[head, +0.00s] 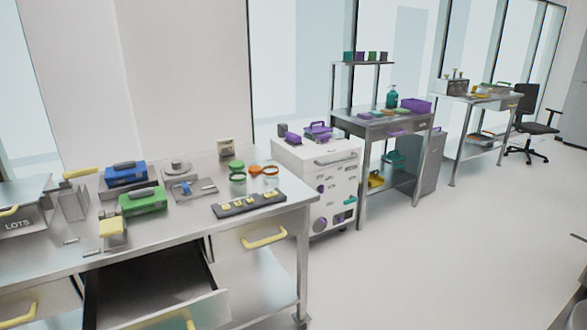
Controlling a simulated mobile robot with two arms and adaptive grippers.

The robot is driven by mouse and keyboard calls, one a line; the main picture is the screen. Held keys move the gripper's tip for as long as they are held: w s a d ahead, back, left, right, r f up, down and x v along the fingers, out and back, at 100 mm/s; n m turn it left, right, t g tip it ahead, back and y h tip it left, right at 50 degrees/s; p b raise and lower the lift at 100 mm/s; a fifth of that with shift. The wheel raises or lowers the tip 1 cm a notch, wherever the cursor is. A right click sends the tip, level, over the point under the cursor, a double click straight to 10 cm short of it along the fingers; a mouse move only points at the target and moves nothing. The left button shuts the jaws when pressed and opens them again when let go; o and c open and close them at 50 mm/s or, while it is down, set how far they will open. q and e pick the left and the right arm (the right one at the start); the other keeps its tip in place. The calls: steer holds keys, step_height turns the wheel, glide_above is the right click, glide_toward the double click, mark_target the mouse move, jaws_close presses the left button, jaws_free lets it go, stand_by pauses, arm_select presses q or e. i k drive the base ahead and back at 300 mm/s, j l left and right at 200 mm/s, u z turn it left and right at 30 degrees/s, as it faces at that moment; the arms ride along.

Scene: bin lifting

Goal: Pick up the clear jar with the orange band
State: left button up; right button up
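A clear jar with an orange band (271,179) stands near the back right of the metal workbench (180,225). Its orange part shows around the top, with an orange ring shape at its left side. A similar clear jar with a green band (238,184) stands just left of it, with a green piece (236,165) behind. Neither of my grippers is in view.
A dark tray with yellow pieces (222,211) lies in front of the jars. A green case (143,201) and a blue case (126,175) stand to the left. A drawer (205,310) is pulled out below. A white cabinet (335,165) stands right of the workbench; the floor at right is open.

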mark_target(270, 166)
steer(key=i+l, duration=0.4)
steer(key=l, duration=0.2)
steer(key=i+l, duration=0.4)
steer(key=l, duration=0.15)
